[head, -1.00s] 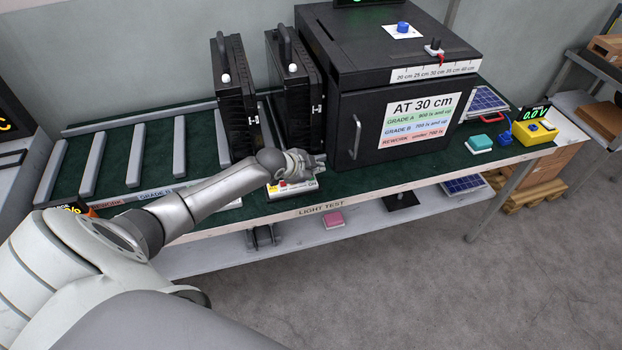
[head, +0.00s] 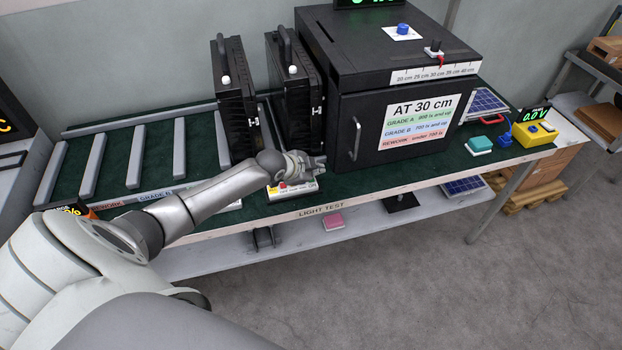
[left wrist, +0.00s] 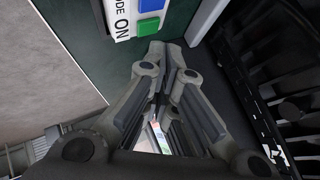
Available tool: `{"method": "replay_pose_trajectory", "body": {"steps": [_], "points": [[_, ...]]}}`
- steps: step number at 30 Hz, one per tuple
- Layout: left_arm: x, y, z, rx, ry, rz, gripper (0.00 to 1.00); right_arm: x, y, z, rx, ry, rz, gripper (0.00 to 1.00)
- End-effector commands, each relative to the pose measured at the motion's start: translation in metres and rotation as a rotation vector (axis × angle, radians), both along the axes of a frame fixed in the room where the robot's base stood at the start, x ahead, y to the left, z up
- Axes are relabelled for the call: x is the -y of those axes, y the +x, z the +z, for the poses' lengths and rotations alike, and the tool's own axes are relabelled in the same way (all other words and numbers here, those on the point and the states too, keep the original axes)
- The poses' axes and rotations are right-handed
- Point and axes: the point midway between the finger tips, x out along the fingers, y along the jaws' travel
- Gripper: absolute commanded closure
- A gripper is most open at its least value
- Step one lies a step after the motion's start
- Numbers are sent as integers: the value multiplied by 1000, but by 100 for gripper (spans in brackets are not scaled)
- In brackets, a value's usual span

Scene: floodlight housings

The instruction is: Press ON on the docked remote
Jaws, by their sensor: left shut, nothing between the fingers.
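The docked remote (head: 291,191) is a small white box with coloured buttons at the table's front edge, below the black housings. In the left wrist view its end (left wrist: 121,20) shows the word ON, with a green button (left wrist: 149,27) and a blue button (left wrist: 151,5) beside the lettering. My left gripper (head: 320,163) is over the right end of the remote, in front of the black test box. Its fingers (left wrist: 170,62) are shut and empty in the left wrist view, just below the green button in the picture. Contact cannot be told. My right gripper is not in view.
Two black floodlight housings (head: 236,100) stand behind the remote. The black test box (head: 345,80) stands close on the right of my gripper. A roller rack (head: 138,150) lies left. A teal button box (head: 480,145) and yellow meter (head: 533,135) sit far right.

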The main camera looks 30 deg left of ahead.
Motion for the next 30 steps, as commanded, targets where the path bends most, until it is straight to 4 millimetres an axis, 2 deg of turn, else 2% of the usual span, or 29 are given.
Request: {"method": "replay_pose_trajectory", "body": {"steps": [12, 30], "points": [[0, 0, -8, 0, 0, 0, 100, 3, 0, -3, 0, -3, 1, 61], [0, 0, -11, 0, 0, 0, 100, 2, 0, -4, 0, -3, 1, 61]]}}
